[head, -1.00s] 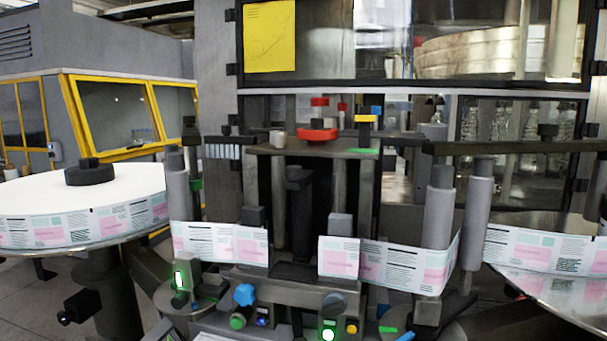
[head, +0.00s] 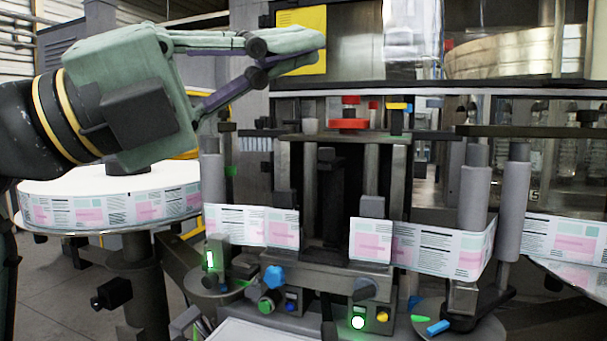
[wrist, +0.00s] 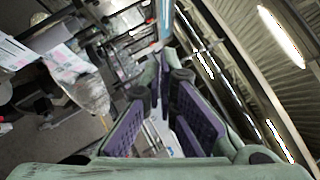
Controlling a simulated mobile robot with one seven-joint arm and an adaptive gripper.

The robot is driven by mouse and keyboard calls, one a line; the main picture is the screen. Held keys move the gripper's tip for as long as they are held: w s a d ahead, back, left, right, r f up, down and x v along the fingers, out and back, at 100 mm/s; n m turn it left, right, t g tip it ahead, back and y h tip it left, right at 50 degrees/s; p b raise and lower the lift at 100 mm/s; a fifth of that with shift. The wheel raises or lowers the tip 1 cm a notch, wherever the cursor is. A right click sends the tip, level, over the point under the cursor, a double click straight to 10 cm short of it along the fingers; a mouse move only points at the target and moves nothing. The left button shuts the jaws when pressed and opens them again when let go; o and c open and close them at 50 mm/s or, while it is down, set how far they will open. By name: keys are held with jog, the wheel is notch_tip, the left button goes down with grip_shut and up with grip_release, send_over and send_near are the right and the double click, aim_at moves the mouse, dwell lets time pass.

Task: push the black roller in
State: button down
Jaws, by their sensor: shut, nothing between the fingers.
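The black roller (head: 330,195) appears to be the dark upright cylinder in the machine's central recess in the head view, between grey posts. Its lower end is lost in shadow. The label strip runs on both sides, with a left end (head: 250,225) and a right end (head: 371,240) and a gap between them below the roller. My gripper (head: 318,50) is shut and empty, pointing right, above the roller and in front of the yellow sheet. In the wrist view my fingers (wrist: 160,65) come together; I cannot make out the roller there.
A label reel (head: 115,205) stands at left below my arm. Grey guide rollers, one at right (head: 474,195), stand beside the recess. A red knob (head: 348,124) sits on the bracket above it. A button panel (head: 320,295) with a lit green button juts out below.

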jog(key=w+a+f+n+t+y+b, duration=0.1)
jog(key=w+a+f+n+t+y, duration=0.1)
jog(key=w+f+n+y, duration=0.3)
jog(key=w+a+f+n+t+y, duration=0.2)
jog(key=w+f+n+y, duration=0.1)
jog(key=w+n+y, duration=0.45)
jog(key=shift+m, duration=0.35)
jog(key=p+x, duration=0.1)
jog(key=x, duration=0.3)
jog(key=p+x, duration=0.1)
jog(key=x, duration=0.3)
jog(key=r+p+x, duration=0.1)
jog(key=p+x, duration=0.1)
jog(key=x, duration=0.3)
jog(key=shift+w+d+r, duration=0.1)
jog(key=shift+d, duration=0.1)
jog(key=shift+h, duration=0.25)
